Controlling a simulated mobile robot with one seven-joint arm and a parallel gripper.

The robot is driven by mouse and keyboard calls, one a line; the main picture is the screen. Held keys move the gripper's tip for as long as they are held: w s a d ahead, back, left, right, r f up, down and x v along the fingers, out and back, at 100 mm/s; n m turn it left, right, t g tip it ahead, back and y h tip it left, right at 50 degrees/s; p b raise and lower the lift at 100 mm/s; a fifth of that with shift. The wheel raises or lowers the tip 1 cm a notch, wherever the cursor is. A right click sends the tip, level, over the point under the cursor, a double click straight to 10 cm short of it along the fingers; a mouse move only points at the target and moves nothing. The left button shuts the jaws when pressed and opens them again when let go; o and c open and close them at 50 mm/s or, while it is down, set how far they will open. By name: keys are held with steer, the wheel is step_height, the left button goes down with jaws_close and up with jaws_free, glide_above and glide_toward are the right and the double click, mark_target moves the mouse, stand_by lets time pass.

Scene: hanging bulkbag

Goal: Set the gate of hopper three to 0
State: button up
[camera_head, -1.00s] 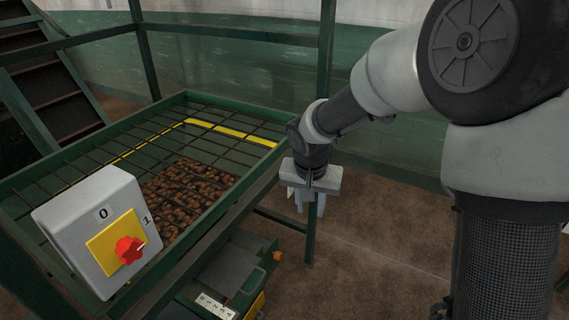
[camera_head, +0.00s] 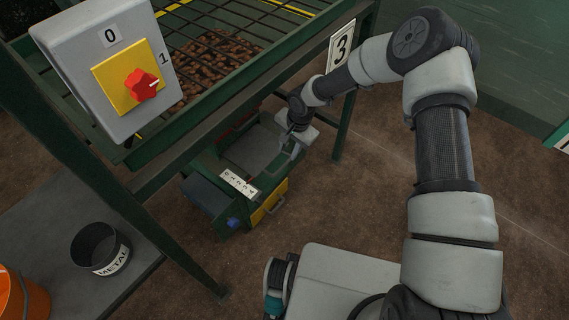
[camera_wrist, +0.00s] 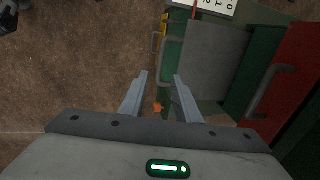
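Hopper three carries a plate marked "3" (camera_head: 341,46) on its green frame. Below its grate sits a green gate box with a grey sliding plate (camera_head: 250,149) and a white number scale (camera_head: 239,184). My gripper (camera_head: 289,150) is at the box's right end. In the wrist view my gripper (camera_wrist: 160,88) is open and empty, its two fingers apart, with a grey bar handle (camera_wrist: 164,62) just ahead. The grey plate (camera_wrist: 213,60) lies right of the fingers. A red pointer (camera_wrist: 195,10) shows by the scale (camera_wrist: 214,5); its exact reading is unclear.
A grey switch box (camera_head: 108,60) with a red knob (camera_head: 141,85) turned toward 1 is at upper left. A yellow panel (camera_head: 270,203) with a handle fronts the gate box. A "METAL" bin (camera_head: 100,249) and an orange bucket (camera_head: 22,300) stand lower left. Floor at right is clear.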

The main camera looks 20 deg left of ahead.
mark_target(284, 166)
steer(key=f, duration=0.3)
steer(key=a+f+b, duration=0.1)
steer(key=f, duration=0.5)
steer(key=shift+w+a+f, duration=0.1)
steer(key=shift+w+a, duration=0.25)
steer(key=shift+a, duration=0.05)
jaws_close()
